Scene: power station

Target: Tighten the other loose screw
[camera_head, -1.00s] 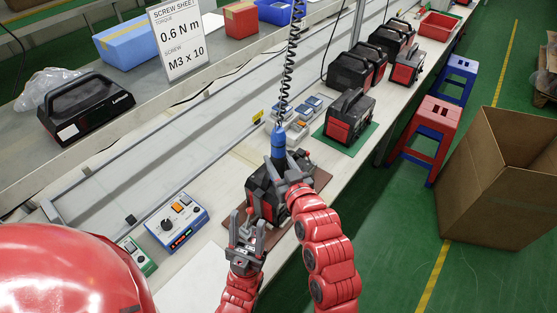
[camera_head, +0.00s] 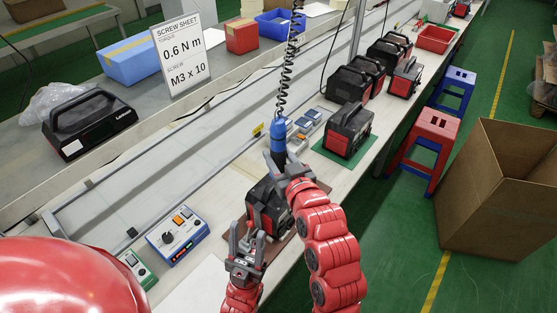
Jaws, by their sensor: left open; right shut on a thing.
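A blue and black electric screwdriver (camera_head: 278,136) hangs upright from a black coiled cable above the work unit. My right gripper (camera_head: 284,165) is shut on the screwdriver's dark lower body. A black and red power station (camera_head: 266,212) sits below it on a brown mat (camera_head: 284,243). The screwdriver's tip and the screws are hidden behind my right gripper and the unit. My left gripper (camera_head: 243,240) is open and empty, at the near left side of the power station; whether it touches cannot be told.
A torque controller (camera_head: 177,238) and a green-white box (camera_head: 137,268) stand on the bench to the left. Small grey-blue boxes (camera_head: 308,118) and another power station on a green mat (camera_head: 346,132) stand beyond. A screw sheet sign (camera_head: 181,55) stands at the back.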

